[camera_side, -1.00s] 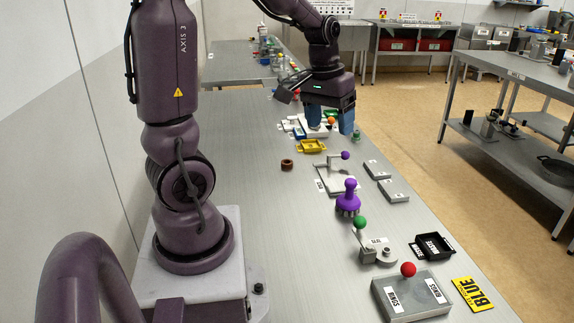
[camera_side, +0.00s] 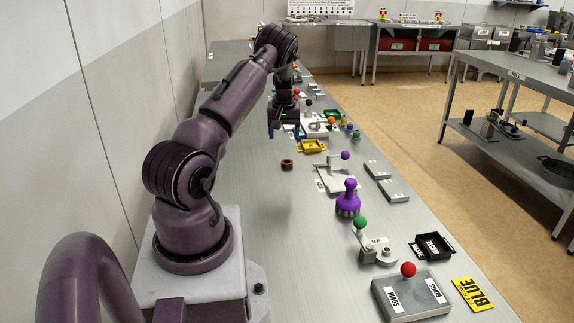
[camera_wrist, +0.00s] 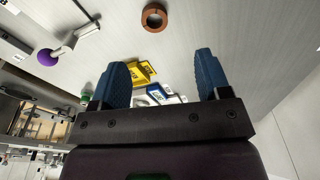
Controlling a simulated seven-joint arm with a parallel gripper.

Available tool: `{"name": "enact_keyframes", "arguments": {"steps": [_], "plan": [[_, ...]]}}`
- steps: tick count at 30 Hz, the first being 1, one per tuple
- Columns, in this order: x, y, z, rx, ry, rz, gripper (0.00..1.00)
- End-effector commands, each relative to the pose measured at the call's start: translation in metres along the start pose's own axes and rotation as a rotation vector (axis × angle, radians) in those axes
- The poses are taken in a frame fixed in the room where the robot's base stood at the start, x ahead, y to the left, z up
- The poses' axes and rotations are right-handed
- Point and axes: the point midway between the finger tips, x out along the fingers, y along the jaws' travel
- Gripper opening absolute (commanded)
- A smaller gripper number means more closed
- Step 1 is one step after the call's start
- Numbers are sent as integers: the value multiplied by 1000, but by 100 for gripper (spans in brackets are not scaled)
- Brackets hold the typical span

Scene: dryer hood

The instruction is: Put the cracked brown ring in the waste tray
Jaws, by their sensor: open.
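The brown ring (camera_side: 287,165) lies on the grey bench, left of the white fixture with the purple knob. It also shows at the top of the wrist view (camera_wrist: 154,17), where no crack can be made out. The waste tray (camera_side: 434,246) is a black tray labelled WASTE near the bench's right edge. My gripper (camera_side: 285,133) is above the bench, farther back than the ring. In the wrist view my gripper (camera_wrist: 160,75) has its blue fingers wide apart with nothing between them, and the ring lies beyond their tips.
A yellow tray (camera_side: 312,146) sits just behind the ring. A purple knobbed brush (camera_side: 348,199), a green-knobbed fixture (camera_side: 377,252) and a grey box with a red knob (camera_side: 410,294) stand along the right side. The bench left of them is clear.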

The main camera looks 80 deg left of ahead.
Motion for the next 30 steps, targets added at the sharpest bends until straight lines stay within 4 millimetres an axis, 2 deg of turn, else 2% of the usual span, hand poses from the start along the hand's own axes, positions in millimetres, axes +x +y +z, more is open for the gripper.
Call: {"name": "enact_keyframes", "arguments": {"steps": [1,6,14,21,25,30], "plan": [[12,0,1,0,-4,-2,70],[42,1,1,1,-2,-1,70],[62,2,0,1,-1,-1,70],[97,8,-1,2,-2,-1,70],[107,8,-1,1,-1,0,70],[108,9,-2,1,1,0,70]]}}
